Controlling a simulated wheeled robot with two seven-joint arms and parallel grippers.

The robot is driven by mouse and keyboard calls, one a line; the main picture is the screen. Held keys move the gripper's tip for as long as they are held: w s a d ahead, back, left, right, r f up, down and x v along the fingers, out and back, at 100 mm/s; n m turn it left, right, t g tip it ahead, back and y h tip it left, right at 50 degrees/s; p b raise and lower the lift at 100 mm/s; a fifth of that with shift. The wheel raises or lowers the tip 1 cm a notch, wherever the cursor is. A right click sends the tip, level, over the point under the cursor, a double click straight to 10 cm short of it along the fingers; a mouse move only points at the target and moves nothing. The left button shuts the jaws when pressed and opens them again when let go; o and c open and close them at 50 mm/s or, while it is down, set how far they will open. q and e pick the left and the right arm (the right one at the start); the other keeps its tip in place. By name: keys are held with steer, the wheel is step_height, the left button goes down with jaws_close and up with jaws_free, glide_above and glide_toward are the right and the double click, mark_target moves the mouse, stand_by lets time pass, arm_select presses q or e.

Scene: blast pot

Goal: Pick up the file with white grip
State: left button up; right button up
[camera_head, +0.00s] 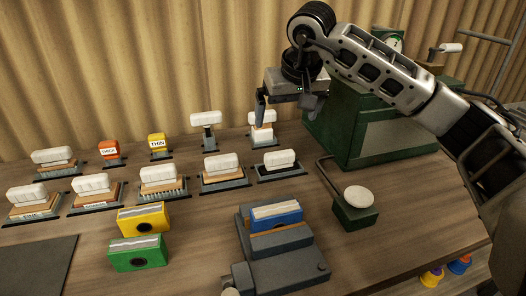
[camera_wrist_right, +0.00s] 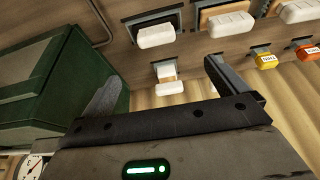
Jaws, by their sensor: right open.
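Several tools with white grips stand in holders on the wooden table in two rows. I cannot tell which one is the file. My right gripper is open and empty, above the back-row tool. In the right wrist view, that tool (camera_wrist_right: 168,88) appears between the open fingers (camera_wrist_right: 165,80), apart from them. My left gripper is out of view.
A green machine (camera_head: 375,130) stands close to the right of the gripper. A small green box with a white knob (camera_head: 359,196) is in front of it. Yellow (camera_head: 143,217) and green (camera_head: 138,252) blocks and a grey fixture with a blue block (camera_head: 276,215) stand in front.

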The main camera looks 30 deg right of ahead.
glide_above(281, 153)
steer(key=s, duration=0.2)
steer(key=f, duration=0.8)
steer(key=shift+a+f, duration=0.15)
steer(key=shift+a, duration=0.2)
steer(key=shift+p+x, duration=0.35)
steer(key=shift+x, duration=0.6)
steer(key=x, duration=0.3)
steer(key=shift+w+f+p, duration=0.1)
steer(key=shift+f+p, duration=0.15)
steer(key=shift+p, duration=0.05)
steer(key=shift+w+d+f, duration=0.1)
steer(key=shift+w+f, duration=0.05)
steer(key=shift+f, duration=0.25)
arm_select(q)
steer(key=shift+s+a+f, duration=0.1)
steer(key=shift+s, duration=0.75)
